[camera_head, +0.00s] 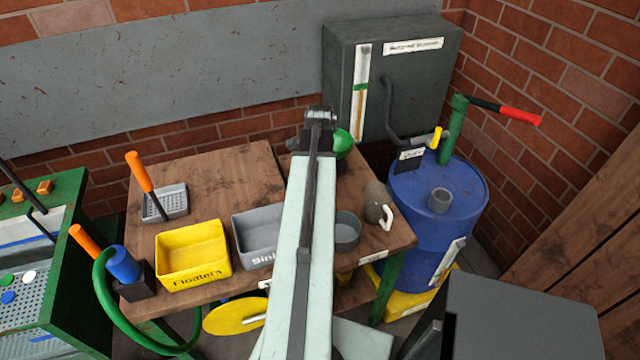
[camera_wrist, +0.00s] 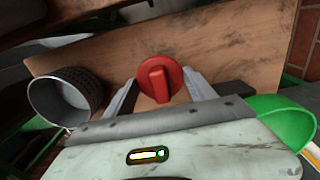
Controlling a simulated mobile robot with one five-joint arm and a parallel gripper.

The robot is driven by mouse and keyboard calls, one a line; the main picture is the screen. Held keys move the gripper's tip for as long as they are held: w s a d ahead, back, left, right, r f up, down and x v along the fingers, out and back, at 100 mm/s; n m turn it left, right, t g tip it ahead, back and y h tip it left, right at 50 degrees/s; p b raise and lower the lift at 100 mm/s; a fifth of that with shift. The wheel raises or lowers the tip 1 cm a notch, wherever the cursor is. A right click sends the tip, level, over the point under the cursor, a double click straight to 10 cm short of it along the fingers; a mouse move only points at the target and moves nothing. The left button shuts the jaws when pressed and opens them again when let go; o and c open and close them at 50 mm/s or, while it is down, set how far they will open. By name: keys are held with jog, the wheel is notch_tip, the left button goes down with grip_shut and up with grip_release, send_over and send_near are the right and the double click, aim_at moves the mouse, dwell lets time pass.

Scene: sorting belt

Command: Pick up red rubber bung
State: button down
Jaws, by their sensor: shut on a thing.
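The red rubber bung (camera_wrist: 159,76) is in the middle of the wrist view, a round red piece with a raised grip bar across it. My gripper (camera_wrist: 160,92) has one grey finger on each side of it and is shut on it. The wooden table top (camera_wrist: 225,50) shows behind the bung; I cannot tell whether the bung still touches it. In the head view my arm hides the bung and the fingers.
A yellow Floaters tray (camera_head: 193,281) and a grey tray (camera_head: 241,240) stand left of my arm. A grey round pot (camera_head: 346,240), a jug (camera_head: 374,205) and a green rounded thing (camera_head: 343,143) are close on its right. A blue drum (camera_head: 430,255) stands further right.

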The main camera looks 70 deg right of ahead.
notch_tip(320, 180, up, 10)
jog(key=p, duration=0.9)
jog(key=shift+f, duration=0.2)
jog(key=c, duration=0.9)
grip_release()
jog(key=c, duration=0.5)
